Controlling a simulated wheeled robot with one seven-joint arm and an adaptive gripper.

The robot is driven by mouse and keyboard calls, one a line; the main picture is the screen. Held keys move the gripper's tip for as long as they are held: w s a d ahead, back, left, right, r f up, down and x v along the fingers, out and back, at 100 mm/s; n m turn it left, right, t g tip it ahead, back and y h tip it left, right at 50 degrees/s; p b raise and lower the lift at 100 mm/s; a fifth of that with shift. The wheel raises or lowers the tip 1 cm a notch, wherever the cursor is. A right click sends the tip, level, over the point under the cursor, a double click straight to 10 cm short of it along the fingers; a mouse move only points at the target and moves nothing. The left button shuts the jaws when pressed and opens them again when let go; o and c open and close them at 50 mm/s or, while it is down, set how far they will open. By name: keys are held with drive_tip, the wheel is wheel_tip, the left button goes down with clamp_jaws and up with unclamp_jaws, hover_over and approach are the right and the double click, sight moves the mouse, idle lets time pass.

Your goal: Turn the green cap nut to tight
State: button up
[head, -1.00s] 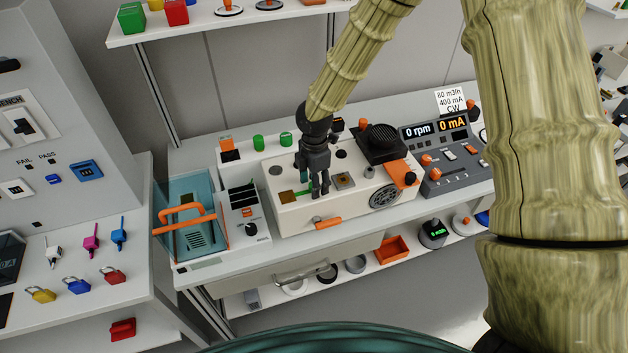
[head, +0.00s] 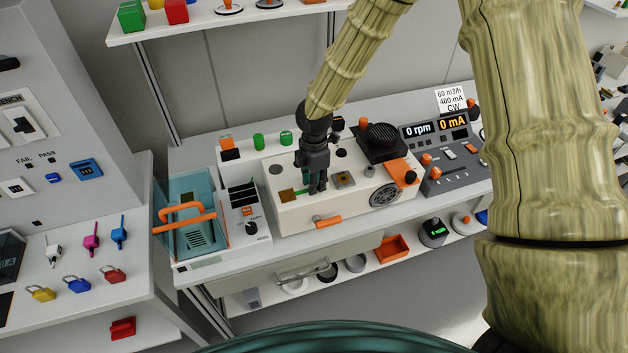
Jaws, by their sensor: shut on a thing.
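My gripper (head: 318,188) points down at the top of the cream box (head: 290,218), with its fingers closed together at the box's top face. The green cap nut (head: 304,191) is mostly hidden by the fingers; only a small bit of green shows at their left side. How far it is turned cannot be seen.
Two green cylinders (head: 258,141) (head: 286,138) stand behind the box. A black round-topped unit (head: 380,142) and a console reading 0 rpm and 0 mA (head: 436,130) are to the right. A teal case with an orange handle (head: 184,217) is at left.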

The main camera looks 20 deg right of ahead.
drive_tip(key=m, duration=0.3)
drive_tip(key=shift+m, duration=0.4)
drive_tip(key=m, duration=0.3)
drive_tip(key=shift+m, duration=0.4)
drive_tip(key=m, duration=0.4)
drive_tip(key=shift+b, duration=0.35)
drive_tip(key=shift+m, duration=1.9)
drive_tip(key=o, duration=1.1)
drive_tip(key=shift+c, duration=0.2)
